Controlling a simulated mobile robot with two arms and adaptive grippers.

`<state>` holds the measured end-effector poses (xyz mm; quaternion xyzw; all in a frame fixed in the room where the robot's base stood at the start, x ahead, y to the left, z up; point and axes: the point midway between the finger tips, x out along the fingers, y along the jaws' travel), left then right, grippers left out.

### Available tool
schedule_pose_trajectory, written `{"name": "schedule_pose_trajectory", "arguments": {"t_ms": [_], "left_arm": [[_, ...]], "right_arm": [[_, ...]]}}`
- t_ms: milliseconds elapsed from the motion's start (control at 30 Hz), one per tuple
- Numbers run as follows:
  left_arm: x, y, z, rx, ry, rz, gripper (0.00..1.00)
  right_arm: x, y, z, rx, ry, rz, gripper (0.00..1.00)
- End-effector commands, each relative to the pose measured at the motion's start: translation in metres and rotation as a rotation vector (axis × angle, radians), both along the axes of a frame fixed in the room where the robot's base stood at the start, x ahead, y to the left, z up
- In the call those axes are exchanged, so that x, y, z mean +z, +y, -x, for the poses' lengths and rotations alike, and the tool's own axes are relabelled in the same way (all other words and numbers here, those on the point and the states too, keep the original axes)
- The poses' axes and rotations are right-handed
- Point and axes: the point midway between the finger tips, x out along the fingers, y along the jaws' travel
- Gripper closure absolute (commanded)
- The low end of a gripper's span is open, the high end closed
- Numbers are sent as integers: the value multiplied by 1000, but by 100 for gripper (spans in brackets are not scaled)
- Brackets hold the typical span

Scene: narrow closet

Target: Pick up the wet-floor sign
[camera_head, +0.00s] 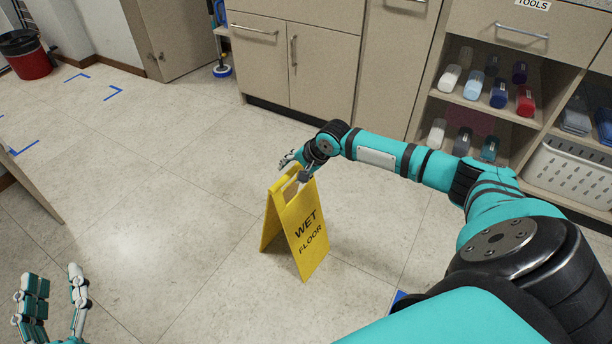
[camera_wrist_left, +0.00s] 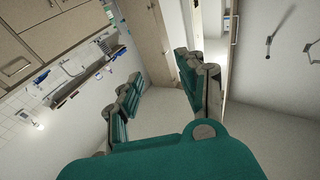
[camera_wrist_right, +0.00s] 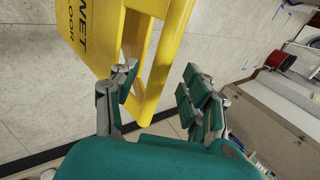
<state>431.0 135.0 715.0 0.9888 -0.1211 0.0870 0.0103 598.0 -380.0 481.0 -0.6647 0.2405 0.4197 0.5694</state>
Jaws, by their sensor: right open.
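A yellow wet-floor sign (camera_head: 302,232) stands upright and spread open on the tiled floor in the middle of the head view. My right gripper (camera_head: 293,170) is at its top edge, by the handle opening. In the right wrist view the sign (camera_wrist_right: 90,28) fills the upper left, and its top bar runs between the spread fingers of my right gripper (camera_wrist_right: 160,100). The fingers are open; I cannot tell whether one touches the bar. My left gripper (camera_head: 55,300) is at the lower left of the head view, open and empty, away from the sign. It also shows open in the left wrist view (camera_wrist_left: 165,90).
Beige cabinets (camera_head: 295,60) stand along the back. Shelves at the right hold several bottles (camera_head: 500,93) and a white basket (camera_head: 570,172). A red bin (camera_head: 27,58) stands at the far left. The floor left of the sign is clear.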

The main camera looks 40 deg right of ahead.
Motion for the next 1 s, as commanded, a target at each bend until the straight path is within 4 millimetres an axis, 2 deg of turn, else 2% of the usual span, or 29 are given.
{"name": "schedule_pose_trajectory", "arguments": {"t_ms": [200,333,500,700,1000], "left_arm": [[40,-4,12,-16,-251,69,60],[58,-3,21,-21,-357,98,60],[67,-3,27,-24,-412,115,60],[68,-3,27,-24,-413,115,60],[68,-3,27,-24,-413,114,60]], "right_arm": [[-18,3,-10,1,0,-1,52],[-24,4,-14,0,-1,1,52],[-26,5,-16,0,0,1,52],[-26,5,-16,1,0,1,52],[-26,5,-16,1,0,1,90]]}}
